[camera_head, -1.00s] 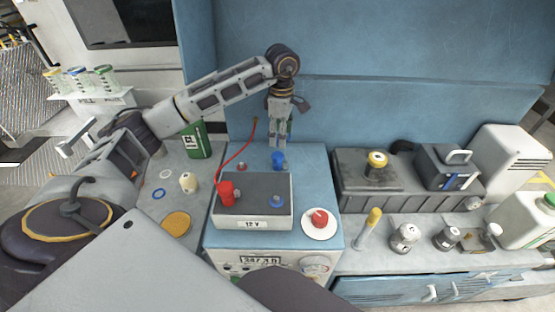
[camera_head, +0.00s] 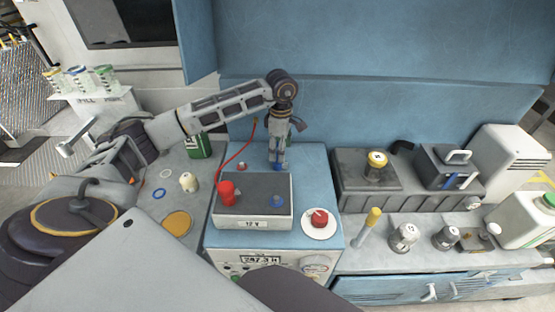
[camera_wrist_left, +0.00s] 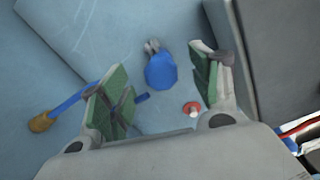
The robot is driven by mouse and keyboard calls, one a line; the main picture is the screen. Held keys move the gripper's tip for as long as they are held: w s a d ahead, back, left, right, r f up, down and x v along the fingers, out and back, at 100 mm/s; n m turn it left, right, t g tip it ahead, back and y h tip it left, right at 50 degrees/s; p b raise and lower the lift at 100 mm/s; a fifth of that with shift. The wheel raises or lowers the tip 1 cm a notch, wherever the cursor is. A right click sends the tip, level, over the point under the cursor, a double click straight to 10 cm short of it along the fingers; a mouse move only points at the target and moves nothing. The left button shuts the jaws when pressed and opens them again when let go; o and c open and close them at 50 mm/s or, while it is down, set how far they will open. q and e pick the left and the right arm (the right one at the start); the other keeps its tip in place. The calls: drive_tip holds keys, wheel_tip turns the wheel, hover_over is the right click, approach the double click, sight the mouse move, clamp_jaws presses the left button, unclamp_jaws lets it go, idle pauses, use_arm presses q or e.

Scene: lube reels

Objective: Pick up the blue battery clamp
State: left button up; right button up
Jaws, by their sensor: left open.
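The blue battery clamp (camera_wrist_left: 160,72) stands on the light blue bench top behind the battery (camera_head: 254,223). In the head view only a low blue part of it (camera_head: 279,167) shows by my fingers. My left gripper (camera_head: 278,160) points down over it, open. In the left wrist view the clamp lies in the gap between the green-padded fingers of the open gripper (camera_wrist_left: 158,85), slightly beyond their tips, with clear space on both sides. A blue cable (camera_wrist_left: 68,104) ends in a brown tip at the left. My right gripper is not in view.
A red clamp (camera_head: 227,194) with a red cable stands on the battery's left side. A red knob (camera_head: 320,217) sits on a white plate to the right. A dark grey case (camera_head: 408,198) stands farther right.

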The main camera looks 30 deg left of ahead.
sight(277, 161)
use_arm(q)
drive_tip(key=shift+a+f, duration=0.25)
drive_tip(key=shift+f, duration=0.3)
drive_tip(key=f, duration=0.2)
drive_tip(key=shift+a+f+p, duration=0.25)
drive_tip(key=shift+f+p, duration=0.1)
drive_tip(key=shift+f, duration=0.6)
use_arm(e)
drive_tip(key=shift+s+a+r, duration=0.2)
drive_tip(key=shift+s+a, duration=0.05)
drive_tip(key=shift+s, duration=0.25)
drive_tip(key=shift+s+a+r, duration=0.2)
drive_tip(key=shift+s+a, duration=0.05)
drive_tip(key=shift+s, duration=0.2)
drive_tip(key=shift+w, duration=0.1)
